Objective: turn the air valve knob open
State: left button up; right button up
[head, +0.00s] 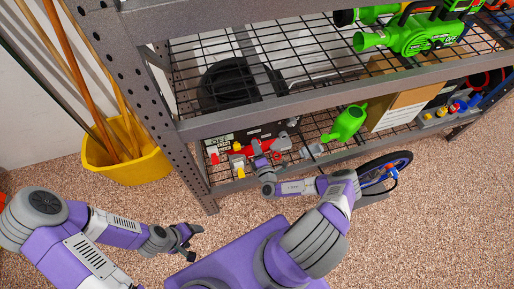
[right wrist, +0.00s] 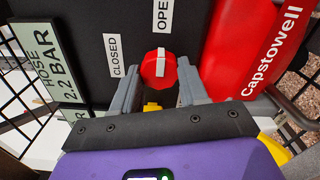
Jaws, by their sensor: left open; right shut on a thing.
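The air valve knob (right wrist: 158,68) is red with a white pointer bar and sits on a dark panel in the right wrist view. Its bar stands about upright in the picture, toward the OPEN label (right wrist: 162,15). The CLOSED label (right wrist: 115,56) is to its upper left. My right gripper (right wrist: 157,82) is shut on the knob, one finger on each side. In the head view my right gripper (head: 259,160) reaches to the lower shelf and I cannot make out the knob there. My left gripper (head: 190,242) is open and empty above the carpet.
A red Capstowell cylinder (right wrist: 255,45) stands close right of the knob. A HOSE 2.2 BAR sign (right wrist: 57,60) is at left. A green watering can (head: 346,124) shares the lower shelf. The steel upright (head: 185,150) and yellow bucket (head: 128,170) are left.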

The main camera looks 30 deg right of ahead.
jog(key=o, duration=1.1)
jog(key=shift+c, duration=0.2)
jog(key=shift+s, duration=0.1)
jog(key=p+v, duration=0.1)
jog(key=v, duration=0.6)
jog(key=shift+s+p, duration=0.25)
jog(key=shift+p, duration=0.05)
jog(key=shift+a, duration=0.1)
